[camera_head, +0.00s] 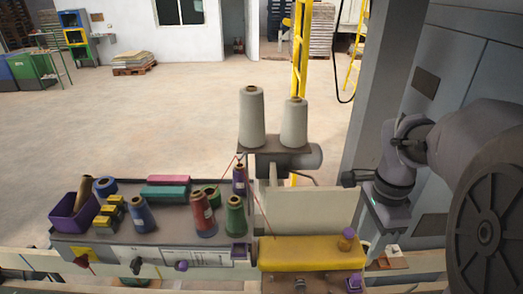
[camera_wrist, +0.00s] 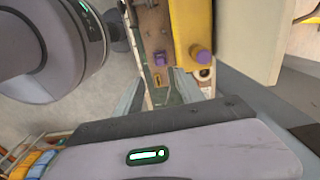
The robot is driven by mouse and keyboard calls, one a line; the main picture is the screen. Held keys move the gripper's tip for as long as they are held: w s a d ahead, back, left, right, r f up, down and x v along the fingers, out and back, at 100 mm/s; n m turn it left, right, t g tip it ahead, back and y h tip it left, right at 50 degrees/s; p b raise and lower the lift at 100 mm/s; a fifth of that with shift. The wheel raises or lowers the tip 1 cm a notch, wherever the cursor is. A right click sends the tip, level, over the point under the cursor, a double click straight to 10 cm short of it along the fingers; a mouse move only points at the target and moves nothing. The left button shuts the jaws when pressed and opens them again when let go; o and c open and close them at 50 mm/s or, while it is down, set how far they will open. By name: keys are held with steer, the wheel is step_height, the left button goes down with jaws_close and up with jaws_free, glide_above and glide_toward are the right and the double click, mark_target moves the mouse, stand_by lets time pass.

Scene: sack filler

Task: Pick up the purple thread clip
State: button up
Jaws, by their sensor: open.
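A small purple piece that looks like the thread clip (camera_head: 355,281) sits on the narrow ledge in front of the yellow block (camera_head: 300,253). In the wrist view the small purple clip (camera_wrist: 160,59) lies beside the yellow block, ahead of my fingers. A purple-topped peg (camera_wrist: 200,53) stands on the block to its right. Another small purple piece (camera_head: 238,251) is on the grey bench's front right corner. My gripper (camera_wrist: 168,88) is open and empty, with its fingers apart and short of the clip. In the head view it is right of the yellow block.
The grey bench (camera_head: 115,238) carries several thread spools, yellow blocks and a purple bin (camera_head: 64,212). Two large cones (camera_head: 251,120) stand on a holder behind the yellow block. A grey column (camera_head: 383,85) rises near my arm. Open floor lies beyond the bench.

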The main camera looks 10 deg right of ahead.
steer(key=b, duration=0.2)
glide_above(357, 277)
steer(key=shift+m, duration=0.3)
step_height(357, 277, down, 12)
steer(key=shift+s+r, duration=0.15)
steer(key=shift+r, duration=0.05)
step_height(357, 277, down, 5)
steer(key=shift+d+f, duration=0.1)
steer(key=shift+d, duration=0.05)
steer(key=shift+w+f, duration=0.25)
steer(key=shift+f, duration=0.1)
steer(key=shift+s, duration=0.15)
steer(key=shift+c, duration=1)
jaws_close()
